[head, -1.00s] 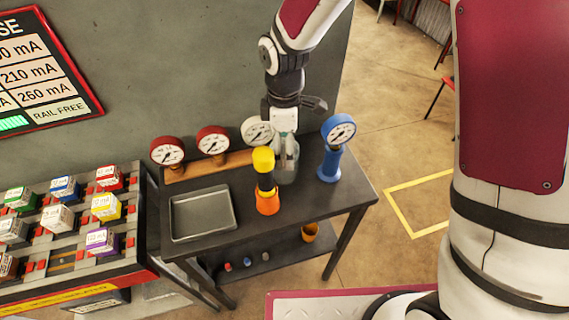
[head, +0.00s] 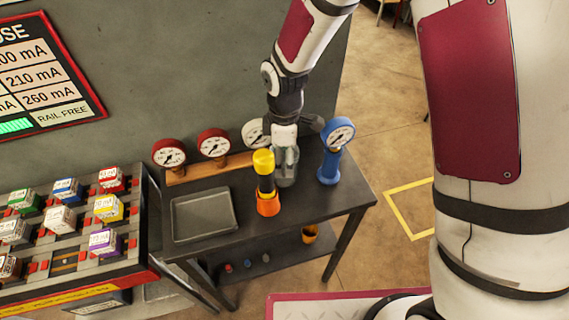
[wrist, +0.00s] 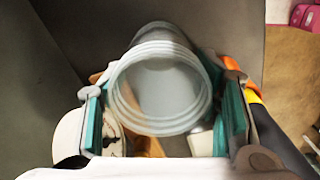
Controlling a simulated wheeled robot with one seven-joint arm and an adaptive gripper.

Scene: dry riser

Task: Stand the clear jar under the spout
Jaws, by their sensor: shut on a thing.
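The clear jar (head: 286,172) is upright, or nearly so, at the back of the dark table (head: 318,200), between the torch and the blue gauge. I cannot tell whether its base touches the tabletop. In the wrist view the jar (wrist: 160,92) shows its round threaded mouth between teal finger pads. My gripper (head: 285,153) is shut on the jar from above; the wrist view also shows the gripper (wrist: 165,112). I cannot make out a spout in either view.
A yellow, black and orange torch (head: 266,182) stands just left of the jar. A blue gauge (head: 332,152) stands close on its right. Red gauges (head: 213,143) line the back. A grey tray (head: 204,214) lies at the left. The table's front right is clear.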

